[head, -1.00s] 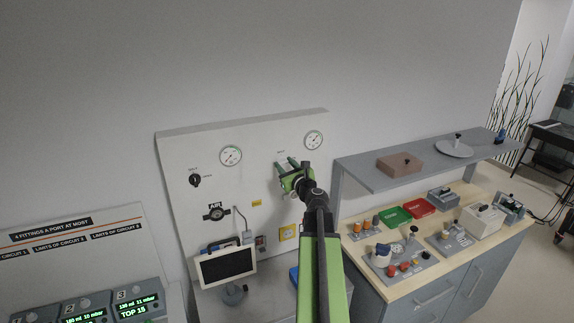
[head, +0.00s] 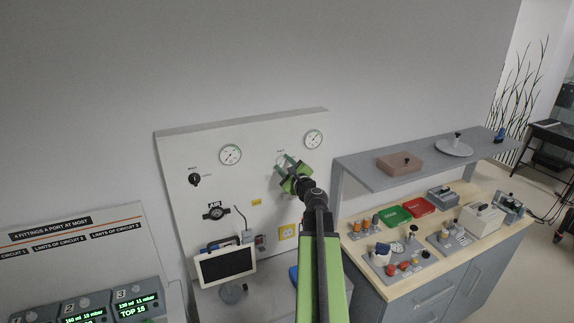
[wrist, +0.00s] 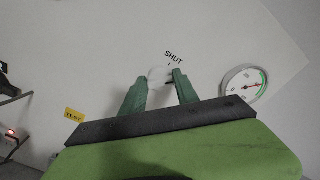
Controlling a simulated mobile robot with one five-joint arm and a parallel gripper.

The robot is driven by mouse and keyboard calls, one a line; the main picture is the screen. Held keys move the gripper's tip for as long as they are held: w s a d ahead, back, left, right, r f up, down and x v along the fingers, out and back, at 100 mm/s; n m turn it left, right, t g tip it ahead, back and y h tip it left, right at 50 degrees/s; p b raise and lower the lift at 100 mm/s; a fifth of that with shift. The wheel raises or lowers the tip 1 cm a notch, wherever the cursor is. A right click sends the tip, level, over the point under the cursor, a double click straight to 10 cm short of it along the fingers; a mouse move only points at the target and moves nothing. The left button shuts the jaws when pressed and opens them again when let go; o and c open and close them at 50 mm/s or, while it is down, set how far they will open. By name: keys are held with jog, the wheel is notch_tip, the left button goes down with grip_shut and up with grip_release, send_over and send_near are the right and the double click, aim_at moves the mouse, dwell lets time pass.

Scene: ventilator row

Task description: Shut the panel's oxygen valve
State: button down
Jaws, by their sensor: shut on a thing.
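The pale wall panel (head: 270,135) stands at the centre of the head view. My gripper (head: 286,161) reaches to its right half, below and left of the right gauge (head: 313,138). In the wrist view my green fingers (wrist: 160,80) are closed on a small pale knob (wrist: 158,74), with a dark part by the right fingertip. The word SHUT and a small tick stand just above the knob. An oxygen label is not readable, and the fingers partly hide the knob. The gauge also shows in the wrist view (wrist: 243,84).
A black knob (head: 195,180), the left gauge (head: 230,155) and the AIR valve (head: 215,213) are on the panel's left half. A tablet screen (head: 228,264) stands below. A grey shelf (head: 420,160) and a bench of fittings (head: 400,285) are close on the right.

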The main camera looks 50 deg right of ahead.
jog(key=n, duration=0.4)
jog(key=shift+f+n, duration=0.15)
jog(key=shift+n, duration=0.15)
jog(key=n, duration=0.4)
jog(key=shift+s, duration=0.1)
jog(key=shift+f+n, duration=0.1)
jog(key=shift+n, duration=0.2)
jog(key=c, duration=0.9)
grip_release()
